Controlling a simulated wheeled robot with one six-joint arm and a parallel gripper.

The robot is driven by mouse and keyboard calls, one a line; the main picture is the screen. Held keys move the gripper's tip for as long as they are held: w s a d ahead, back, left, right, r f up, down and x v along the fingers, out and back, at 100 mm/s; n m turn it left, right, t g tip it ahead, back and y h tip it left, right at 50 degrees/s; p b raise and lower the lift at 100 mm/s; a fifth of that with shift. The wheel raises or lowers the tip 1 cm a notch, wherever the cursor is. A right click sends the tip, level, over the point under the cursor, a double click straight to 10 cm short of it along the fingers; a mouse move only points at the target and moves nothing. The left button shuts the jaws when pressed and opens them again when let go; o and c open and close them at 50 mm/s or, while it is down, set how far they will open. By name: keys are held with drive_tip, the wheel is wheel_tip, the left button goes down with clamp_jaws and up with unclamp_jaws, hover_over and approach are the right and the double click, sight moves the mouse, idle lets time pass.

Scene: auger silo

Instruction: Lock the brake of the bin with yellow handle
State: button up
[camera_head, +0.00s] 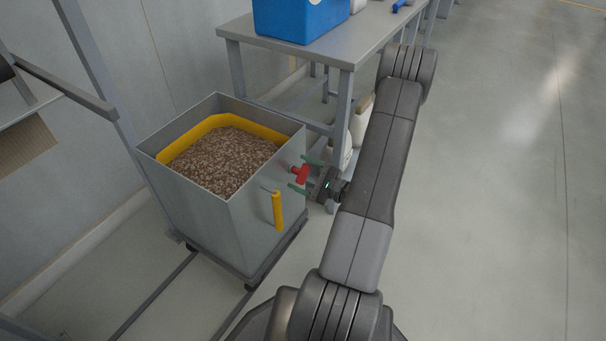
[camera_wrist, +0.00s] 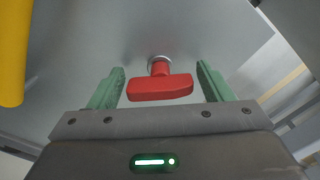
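The grey metal bin (camera_head: 245,225) stands at the left, filled with brown pellets and lined with a yellow band inside. Its yellow handle (camera_head: 277,210) is upright on the side facing me; it also shows at the left edge of the wrist view (camera_wrist: 13,50). The red brake knob (camera_head: 300,173), a T-shaped bar on a short stem, sticks out of the same bin wall. In the wrist view the red bar (camera_wrist: 160,88) lies nearly level. My gripper (camera_head: 304,172) is open, with its green fingers (camera_wrist: 160,86) on either side of the bar, a gap showing at each end.
The bin stands on a dark wheeled base by floor rails (camera_head: 160,290). A grey table (camera_head: 340,45) with a blue box (camera_head: 298,15) stands behind it. Pale containers (camera_head: 362,118) stand under the table. The floor at the right (camera_head: 500,200) is clear.

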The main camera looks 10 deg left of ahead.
drive_tip(key=c, duration=0.7)
drive_tip(key=shift+c, duration=0.2)
drive_tip(key=shift+m, duration=0.3)
drive_tip(key=m+p, duration=0.1)
drive_tip(key=m, duration=0.3)
drive_tip(key=shift+r+p, duration=0.1)
drive_tip(key=shift+p, duration=0.3)
drive_tip(key=shift+w+m+p, duration=0.1)
drive_tip(key=shift+m+p, duration=0.45)
drive_tip(key=shift+m, duration=0.95)
drive_tip(key=shift+o, duration=0.2)
drive_tip(key=o, duration=1)
drive_tip(key=shift+c, duration=0.2)
